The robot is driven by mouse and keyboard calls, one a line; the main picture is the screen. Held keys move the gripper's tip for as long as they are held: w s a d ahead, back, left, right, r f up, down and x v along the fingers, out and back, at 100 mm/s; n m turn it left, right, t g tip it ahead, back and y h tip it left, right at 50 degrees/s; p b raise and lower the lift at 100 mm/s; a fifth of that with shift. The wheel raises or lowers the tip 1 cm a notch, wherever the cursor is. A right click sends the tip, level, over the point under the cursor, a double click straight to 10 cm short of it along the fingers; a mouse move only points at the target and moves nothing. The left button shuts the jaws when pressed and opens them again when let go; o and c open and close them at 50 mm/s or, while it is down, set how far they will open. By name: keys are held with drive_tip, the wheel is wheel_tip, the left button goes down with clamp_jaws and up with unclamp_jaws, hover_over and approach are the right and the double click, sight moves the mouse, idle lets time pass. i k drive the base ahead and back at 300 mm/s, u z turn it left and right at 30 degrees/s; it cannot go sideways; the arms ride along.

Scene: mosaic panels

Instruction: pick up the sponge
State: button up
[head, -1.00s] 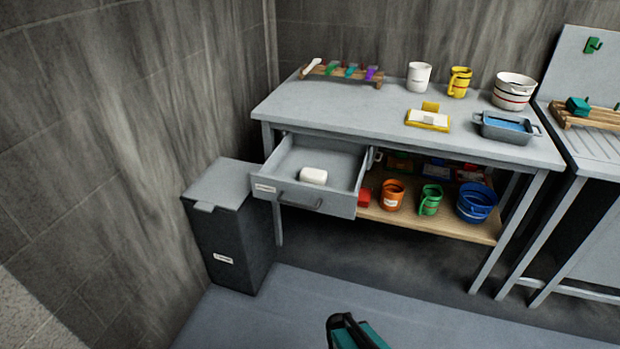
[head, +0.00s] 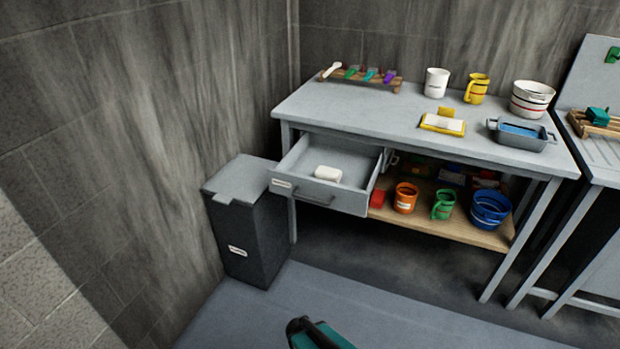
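A small white block (head: 328,173) with rounded edges lies in the open drawer (head: 348,200) under the left side of the grey table. It may be the sponge, but I cannot tell for sure. A yellow piece (head: 446,112) stands at a flat yellow holder with a white top (head: 442,125) on the tabletop; it could also be a sponge. A teal and black part of my arm shows at the bottom edge, well in front of the table. My gripper's fingers do not show.
The table (head: 400,113) also carries a rack of coloured tools (head: 362,81), a white mug (head: 437,82), a yellow mug (head: 477,88), bowls (head: 531,98) and a grey basin (head: 522,136). Mugs and a blue bucket (head: 490,209) stand on the shelf. A dark bin (head: 248,228) is left. Front floor is clear.

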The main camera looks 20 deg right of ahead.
sight(328, 173)
drive_tip(key=z, duration=0.55)
drive_tip(key=k, duration=0.15)
drive_tip(key=u, duration=2.9)
drive_tip(key=k, duration=0.25)
drive_tip(key=u, duration=1.8)
drive_tip(key=k, duration=1.5)
